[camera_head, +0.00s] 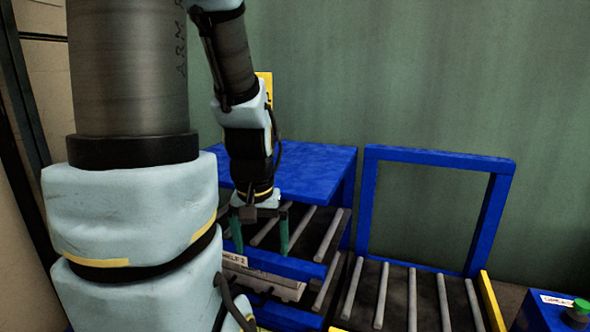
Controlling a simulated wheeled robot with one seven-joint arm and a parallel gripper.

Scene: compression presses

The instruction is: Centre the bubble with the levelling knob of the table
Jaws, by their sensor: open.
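My gripper (261,250) points down with its two green fingers apart and nothing between them. It hangs in front of a blue rack (318,172) with a flat blue top and rollers beneath. I cannot make out a bubble level or a levelling knob. My arm covers much of the left side and may hide them. I cannot tell whether the gripper touches the rack.
A grey, box-like object (280,290) lies below the label. To the right, a blue frame (440,158) stands behind a roller bed (412,300) with a yellow side rail (491,300). A blue box (545,315) with a green button (581,306) is at the lower right. A green wall closes the back.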

